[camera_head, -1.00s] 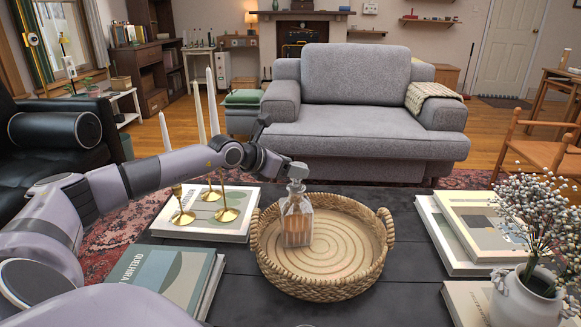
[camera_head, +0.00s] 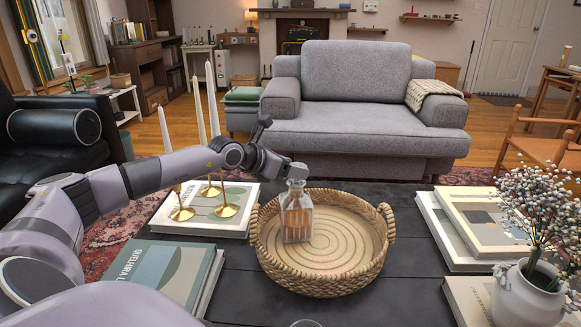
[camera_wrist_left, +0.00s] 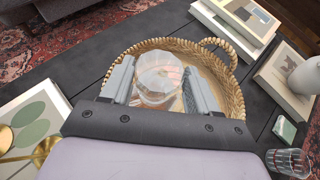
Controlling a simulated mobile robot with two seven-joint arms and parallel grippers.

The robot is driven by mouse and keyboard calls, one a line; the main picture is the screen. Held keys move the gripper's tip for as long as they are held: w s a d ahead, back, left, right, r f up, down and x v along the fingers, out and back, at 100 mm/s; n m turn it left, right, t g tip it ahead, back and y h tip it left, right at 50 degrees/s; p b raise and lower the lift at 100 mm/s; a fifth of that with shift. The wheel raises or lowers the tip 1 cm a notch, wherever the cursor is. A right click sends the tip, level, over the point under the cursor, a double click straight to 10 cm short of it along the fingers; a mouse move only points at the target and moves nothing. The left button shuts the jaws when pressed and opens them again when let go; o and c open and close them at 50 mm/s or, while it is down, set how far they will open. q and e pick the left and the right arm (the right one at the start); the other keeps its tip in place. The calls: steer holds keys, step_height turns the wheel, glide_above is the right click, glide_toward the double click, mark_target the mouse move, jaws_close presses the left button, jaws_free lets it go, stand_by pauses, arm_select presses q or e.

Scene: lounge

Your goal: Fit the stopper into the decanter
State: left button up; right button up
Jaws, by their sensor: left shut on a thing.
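The square glass decanter (camera_head: 297,222) holds amber liquid and stands upright in a round woven tray (camera_head: 335,285), left of its middle. My left gripper (camera_head: 297,171) is right over the decanter's mouth. In the left wrist view, my left gripper (camera_wrist_left: 160,82) is shut on the clear round glass stopper (camera_wrist_left: 158,72), with a finger on each side. My right gripper is not in view.
Brass candlesticks (camera_head: 181,212) with tall white candles stand on a book at left. Books (camera_head: 160,272) lie front left, with more (camera_head: 470,235) at right. A white flower vase (camera_head: 525,295) stands front right. A clear glass (camera_wrist_left: 288,162) is near the tray.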

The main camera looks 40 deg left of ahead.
arm_select(q)
steer(key=shift+f, duration=0.45)
steer(key=o, duration=1.2)
steer(key=shift+v, duration=3)
steer(key=shift+r, duration=0.15)
